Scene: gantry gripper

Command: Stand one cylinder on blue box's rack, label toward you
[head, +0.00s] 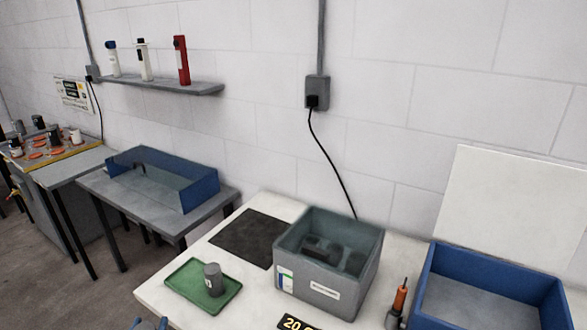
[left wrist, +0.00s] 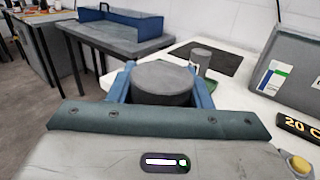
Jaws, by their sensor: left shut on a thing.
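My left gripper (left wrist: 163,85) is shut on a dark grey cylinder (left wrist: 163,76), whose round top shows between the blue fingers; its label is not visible. In the head view only the blue fingertips of my left gripper (head: 149,323) show at the bottom edge. Another grey cylinder (head: 212,280) with a pale label stands on a green tray (head: 183,275); it also shows in the left wrist view (left wrist: 201,58). One blue box (head: 205,191) is on the grey table at left, another blue box (head: 450,262) at right. I cannot make out a rack in either.
A grey bin (head: 306,284) with dark objects stands on the white table (head: 262,306), beside a dark mat (head: 248,238). An orange-handled tool (head: 398,300) stands between the bin and the right blue box. A shelf (head: 175,87) with bottles hangs on the wall.

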